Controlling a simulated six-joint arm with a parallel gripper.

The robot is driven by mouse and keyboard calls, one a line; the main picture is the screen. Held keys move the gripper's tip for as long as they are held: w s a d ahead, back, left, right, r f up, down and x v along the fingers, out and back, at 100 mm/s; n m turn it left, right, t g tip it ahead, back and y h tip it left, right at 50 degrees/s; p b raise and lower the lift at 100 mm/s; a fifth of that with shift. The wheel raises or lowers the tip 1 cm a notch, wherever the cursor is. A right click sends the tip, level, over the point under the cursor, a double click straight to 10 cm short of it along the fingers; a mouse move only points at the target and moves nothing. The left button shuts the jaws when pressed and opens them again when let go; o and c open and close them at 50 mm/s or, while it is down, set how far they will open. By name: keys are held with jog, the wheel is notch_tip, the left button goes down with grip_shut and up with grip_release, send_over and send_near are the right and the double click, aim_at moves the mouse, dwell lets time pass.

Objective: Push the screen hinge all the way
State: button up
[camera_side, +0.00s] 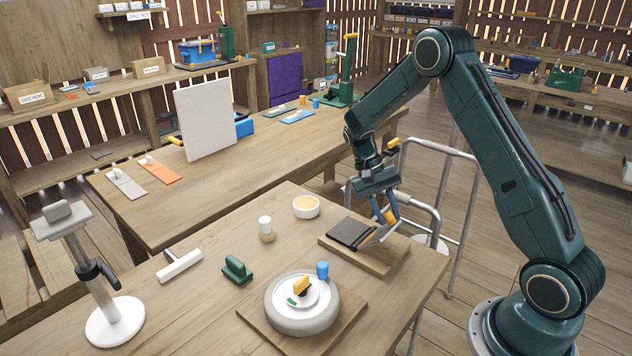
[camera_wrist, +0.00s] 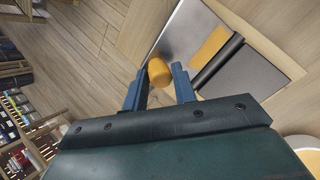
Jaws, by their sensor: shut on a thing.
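The hinged screen is two flat panels on a wooden board (camera_side: 395,265). One panel (camera_side: 350,234) lies flat and looks dark; the other, a light grey panel (camera_side: 382,236), is tilted up at the right. In the wrist view the two grey panels meet at a dark hinge bar (camera_wrist: 217,62), with an orange strip (camera_wrist: 210,47) beside it. My gripper (camera_side: 389,215) is at the raised panel's upper edge. Its blue fingers are shut on an orange knob (camera_wrist: 159,70) there. How the knob joins the panel is partly hidden by the fingers.
A cream bowl (camera_side: 306,206) stands left of the board. A round turntable (camera_side: 302,312) with a blue knob (camera_side: 322,269) stands in front. A green handled block (camera_side: 237,268) and a white-topped cylinder (camera_side: 266,228) are further left. A metal frame (camera_side: 440,150) stands behind the arm.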

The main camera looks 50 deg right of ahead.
jog(key=o, duration=0.4)
jog(key=shift+w+a, duration=0.15)
jog(key=shift+w, duration=1.4)
jog(key=shift+s, duration=0.1)
jog(key=shift+c, duration=0.6)
jog(key=o, duration=0.6)
jog(key=shift+a, duration=0.1)
jog(key=shift+o, duration=0.2)
jog(key=shift+r, duration=0.1)
